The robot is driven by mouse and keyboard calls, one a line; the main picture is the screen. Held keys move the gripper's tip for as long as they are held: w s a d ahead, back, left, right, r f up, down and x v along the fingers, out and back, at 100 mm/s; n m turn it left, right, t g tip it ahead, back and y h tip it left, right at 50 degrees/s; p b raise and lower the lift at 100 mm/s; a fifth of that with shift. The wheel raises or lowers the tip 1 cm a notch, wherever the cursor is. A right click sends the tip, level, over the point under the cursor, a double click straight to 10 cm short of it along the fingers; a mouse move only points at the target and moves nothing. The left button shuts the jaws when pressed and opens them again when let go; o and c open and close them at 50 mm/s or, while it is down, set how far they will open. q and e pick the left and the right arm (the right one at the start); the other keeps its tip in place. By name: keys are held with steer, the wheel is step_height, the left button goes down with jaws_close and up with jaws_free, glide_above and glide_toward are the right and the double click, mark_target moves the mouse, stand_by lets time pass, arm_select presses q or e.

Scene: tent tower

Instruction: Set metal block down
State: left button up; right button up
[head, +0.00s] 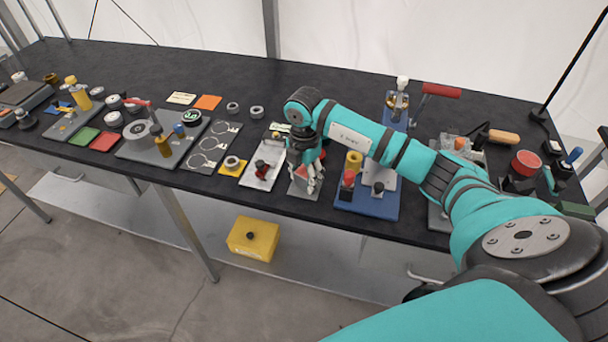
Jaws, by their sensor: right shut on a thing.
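My right gripper (311,183) comes in from the right and points down over the front part of the black table (190,62). It is shut on a small grey piece, the metal block, which is mostly hidden by the fingers. A grey plate (298,192) lies just below the gripper. I cannot tell whether the block touches this plate. My left gripper is not in view.
A white tray with a red-topped part (262,172) lies just left of the gripper, and a blue-based fixture (367,208) stands close on its right. A grey plate with rings (212,147) is further left. The table's back middle is clear. A yellow box (253,238) sits on the lower shelf.

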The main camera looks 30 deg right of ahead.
mark_target(304, 174)
steer(key=shift+f, duration=0.3)
steer(key=shift+f, duration=0.1)
steer(key=o, duration=1.4)
steer(key=shift+c, duration=0.2)
steer(key=shift+r, duration=0.25)
step_height(304, 174, up, 10)
steer(key=b, duration=0.3)
steer(key=shift+r, duration=0.9)
